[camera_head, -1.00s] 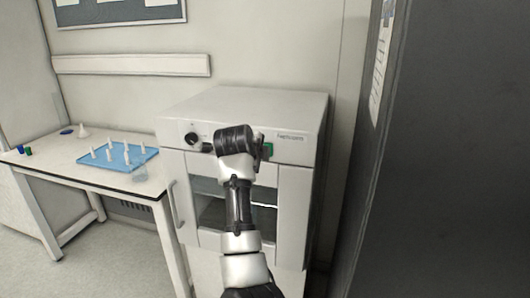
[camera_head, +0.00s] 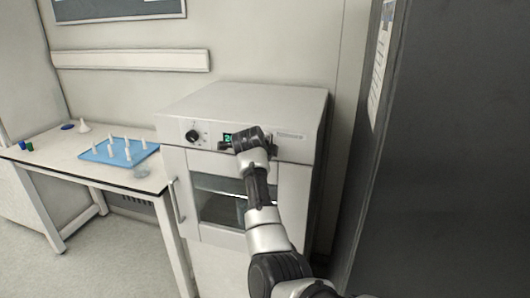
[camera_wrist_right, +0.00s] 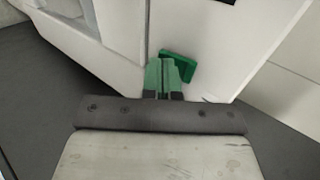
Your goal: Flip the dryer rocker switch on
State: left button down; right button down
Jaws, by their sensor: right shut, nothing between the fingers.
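The dryer (camera_head: 292,175) is a white box-shaped unit with a dark knob (camera_head: 192,136) and a small lit green display (camera_head: 227,139) on its front panel. In the right wrist view the green rocker switch (camera_wrist_right: 181,64) sits on the white front. My right gripper (camera_wrist_right: 162,78) is shut and empty, its green fingertips at the switch and overlapping its left part; I cannot tell if they touch. In the head view my right gripper (camera_head: 252,140) is in front of the panel, hiding the switch and its own fingertips. My left gripper is not in view.
A white table (camera_head: 60,163) with a blue rack (camera_head: 108,155) of several white pieces stands left of the dryer. The dryer door has a handle (camera_head: 177,201) at left. A large dark cabinet (camera_head: 450,150) stands close on the right.

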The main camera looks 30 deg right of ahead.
jog(key=shift+w+d+b, duration=0.1)
jog(key=shift+b, duration=0.45)
jog(key=shift+r, duration=0.1)
jog(key=shift+r+p, duration=0.5)
jog(key=shift+r, duration=0.25)
